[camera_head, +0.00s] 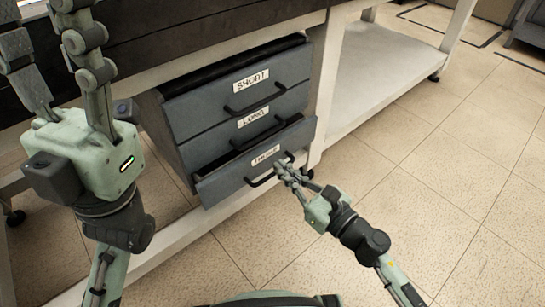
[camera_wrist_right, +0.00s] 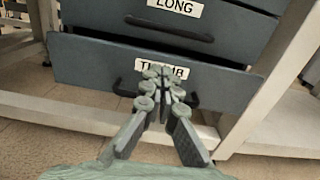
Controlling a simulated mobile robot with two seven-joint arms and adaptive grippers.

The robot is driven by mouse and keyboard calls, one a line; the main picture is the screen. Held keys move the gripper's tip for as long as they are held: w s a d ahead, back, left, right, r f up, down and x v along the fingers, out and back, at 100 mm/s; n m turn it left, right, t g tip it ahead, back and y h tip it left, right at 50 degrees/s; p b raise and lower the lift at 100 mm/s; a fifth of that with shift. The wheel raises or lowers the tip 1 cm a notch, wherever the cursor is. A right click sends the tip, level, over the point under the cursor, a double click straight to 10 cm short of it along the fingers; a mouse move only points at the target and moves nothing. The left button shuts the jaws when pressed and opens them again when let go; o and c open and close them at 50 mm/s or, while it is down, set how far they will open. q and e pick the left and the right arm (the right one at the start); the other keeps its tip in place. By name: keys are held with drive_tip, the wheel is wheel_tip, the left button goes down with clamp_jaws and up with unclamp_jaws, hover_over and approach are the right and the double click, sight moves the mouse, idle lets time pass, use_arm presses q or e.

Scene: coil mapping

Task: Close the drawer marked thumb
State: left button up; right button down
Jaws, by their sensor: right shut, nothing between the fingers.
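The drawer marked THUMB (camera_head: 225,183) is the lowest of three grey drawers. It stands out past the LONG drawer, with a dark opening above its front. In the right wrist view, the THUMB drawer front (camera_wrist_right: 90,65) spans the middle, its label partly hidden by my fingers. My right gripper (camera_head: 284,167) is shut and empty, its fingertips in front of the drawer near the right end of the black handle (camera_head: 258,181). I cannot tell whether they touch. It also shows in the right wrist view (camera_wrist_right: 160,75). My left gripper (camera_head: 47,22) is open and empty, raised at the left.
The LONG drawer (camera_head: 218,146) and SHORT drawer (camera_head: 205,106) are above, under a dark worktop (camera_head: 190,30). A pale table leg (camera_head: 323,85) stands close to the drawers' right side. A low shelf (camera_head: 385,65) lies beyond. The tiled floor (camera_head: 430,170) at right is clear.

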sight(264, 152)
drive_tip(key=shift+x, duration=2.1)
drive_tip(key=shift+x, duration=2.3)
drive_tip(key=shift+w+r, duration=0.1)
